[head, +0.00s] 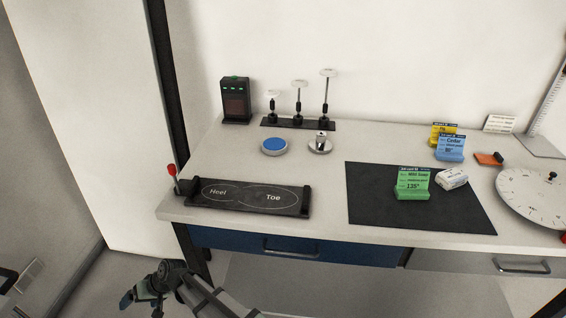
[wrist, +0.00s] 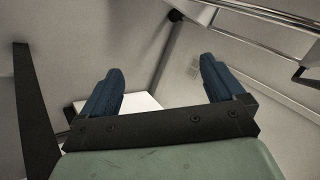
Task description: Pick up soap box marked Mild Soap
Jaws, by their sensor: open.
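A green card (head: 413,180) that appears to read "Mild Soap" and "125°" stands upright in a green holder on the black mat (head: 375,205) at the right of the table. A small white box (head: 452,178) with dark print too small to read lies just right of it, on the mat. I cannot tell whether this box is marked Mild Soap. My gripper (head: 141,304) is low at the front left, below the table edge and far from the mat. In the wrist view my gripper (wrist: 160,85) is open, with nothing between its blue fingers.
Yellow (head: 443,130) and blue (head: 451,148) cards stand behind the mat. A round white dial (head: 540,198) is at the right. A black Heel/Toe plate (head: 248,197), a blue disc (head: 274,146) and a rack of stamps (head: 298,122) stand left. The mat's left part is clear.

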